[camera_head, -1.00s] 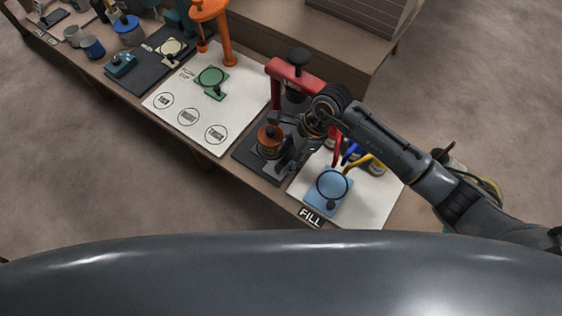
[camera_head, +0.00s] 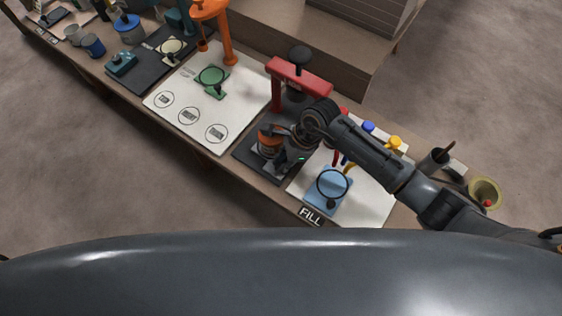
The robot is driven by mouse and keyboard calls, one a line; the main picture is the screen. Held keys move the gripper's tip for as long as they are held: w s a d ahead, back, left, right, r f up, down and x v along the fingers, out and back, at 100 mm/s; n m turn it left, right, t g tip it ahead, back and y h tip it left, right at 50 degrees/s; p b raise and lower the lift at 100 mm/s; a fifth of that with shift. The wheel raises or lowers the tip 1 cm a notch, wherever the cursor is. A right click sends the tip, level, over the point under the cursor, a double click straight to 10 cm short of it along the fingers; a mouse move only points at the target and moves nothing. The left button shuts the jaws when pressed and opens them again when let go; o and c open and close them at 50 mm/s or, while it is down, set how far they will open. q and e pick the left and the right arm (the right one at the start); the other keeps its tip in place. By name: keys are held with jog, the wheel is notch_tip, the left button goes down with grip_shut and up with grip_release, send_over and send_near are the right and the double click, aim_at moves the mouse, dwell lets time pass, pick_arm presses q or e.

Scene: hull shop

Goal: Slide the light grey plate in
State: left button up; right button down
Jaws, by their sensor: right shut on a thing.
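The red press (camera_head: 300,72) with a black knob stands at the back of a dark base mat (camera_head: 246,158). A copper-orange can (camera_head: 267,147) is on this mat in front of the press, on the light grey plate, which is mostly hidden under the can and gripper. My right gripper (camera_head: 285,163) is low at the right side of the can, shut, seemingly on the plate's near edge. Its fingers hide the exact contact. My left gripper is not in view.
A blue stand with a ring (camera_head: 329,190) is on the white FILL sheet, with bottles with blue (camera_head: 368,127) and yellow (camera_head: 395,143) caps behind. A white sheet with a green ring stand (camera_head: 213,77) lies left. An olive bowl (camera_head: 484,192) is far right.

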jog(key=shift+w+d+f, duration=0.1)
jog(key=shift+w+d, duration=0.05)
jog(key=shift+w, duration=0.05)
jog(key=w+d+b, duration=0.2)
jog(key=w, duration=0.1)
jog(key=shift+d+b, duration=0.15)
jog(key=shift+b, duration=0.15)
jog(key=shift+w, duration=0.1)
jog(key=c, duration=1.2)
grip_release()
jog(key=v, duration=1.2)
jog(key=shift+o, duration=0.2)
